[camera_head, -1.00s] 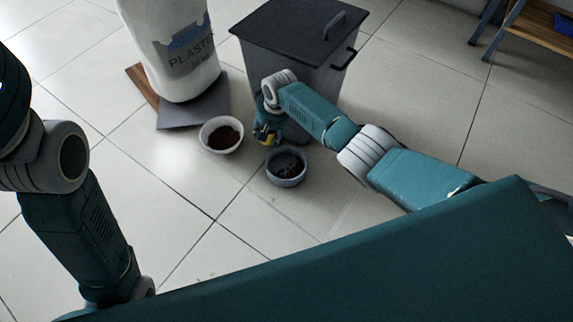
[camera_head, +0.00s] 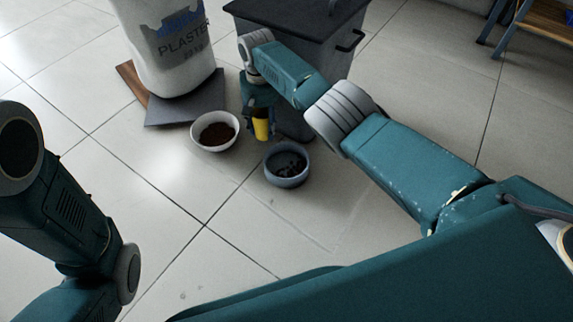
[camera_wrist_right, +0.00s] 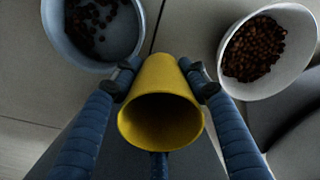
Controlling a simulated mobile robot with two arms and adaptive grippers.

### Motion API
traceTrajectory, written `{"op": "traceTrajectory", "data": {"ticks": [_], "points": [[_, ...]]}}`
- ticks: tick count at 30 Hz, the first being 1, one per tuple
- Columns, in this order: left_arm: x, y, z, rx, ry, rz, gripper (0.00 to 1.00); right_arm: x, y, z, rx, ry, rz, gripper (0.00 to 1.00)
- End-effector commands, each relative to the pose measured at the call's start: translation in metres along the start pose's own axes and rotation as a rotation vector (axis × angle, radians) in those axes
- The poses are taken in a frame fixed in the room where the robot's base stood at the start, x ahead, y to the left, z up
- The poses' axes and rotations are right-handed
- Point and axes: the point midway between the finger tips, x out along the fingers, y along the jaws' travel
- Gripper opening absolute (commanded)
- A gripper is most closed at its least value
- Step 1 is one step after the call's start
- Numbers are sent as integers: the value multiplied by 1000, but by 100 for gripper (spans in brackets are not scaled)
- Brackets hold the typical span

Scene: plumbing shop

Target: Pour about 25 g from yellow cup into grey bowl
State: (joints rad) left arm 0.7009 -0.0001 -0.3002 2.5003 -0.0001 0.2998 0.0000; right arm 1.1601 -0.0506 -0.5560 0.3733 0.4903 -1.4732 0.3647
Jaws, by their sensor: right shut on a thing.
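The yellow cup (camera_wrist_right: 160,75) is held between the fingers of my right gripper (camera_wrist_right: 161,82), and its inside looks dark and empty in the right wrist view. In the head view the cup (camera_head: 262,129) looks about upright, just behind and left of the grey bowl. My right gripper (camera_head: 259,116) is shut on it. The grey bowl (camera_head: 286,180) stands on the floor with several dark pieces in it; it also shows in the right wrist view (camera_wrist_right: 137,58). My left arm shows at the left, but its gripper is out of view.
A white bowl (camera_head: 215,148) full of brown pieces stands left of the grey bowl. A white plaster bag (camera_head: 180,60) stands on a dark slab (camera_head: 190,112) behind it. A dark bin (camera_head: 310,40) stands close behind my right gripper. The tiled floor in front is clear.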

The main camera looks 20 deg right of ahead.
Motion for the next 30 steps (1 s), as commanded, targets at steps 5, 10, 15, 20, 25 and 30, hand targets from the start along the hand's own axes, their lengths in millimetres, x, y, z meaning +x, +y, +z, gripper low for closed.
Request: {"op": "traceTrajectory", "data": {"ticks": [5, 10, 15, 20, 25, 30], "points": [[-8, 2, -3, 0, 1, 1, 40, 0, 0, 0, 0, -9, 5, 17], [6, -1, 2, 0, 0, 1, 40, -18, 0, 0, 0, -11, 6, 17], [32, -6, 11, 0, 0, 1, 40, -44, -1, -1, 0, -11, 6, 17], [54, -11, 19, 0, 0, 1, 40, -67, -1, -1, 0, -12, 6, 17], [61, -12, 21, 0, 3, 2, 40, -73, -1, 0, 0, -12, 7, 17], [59, -12, 20, 0, 1, 1, 40, -70, -1, -1, 0, -12, 7, 17]]}}
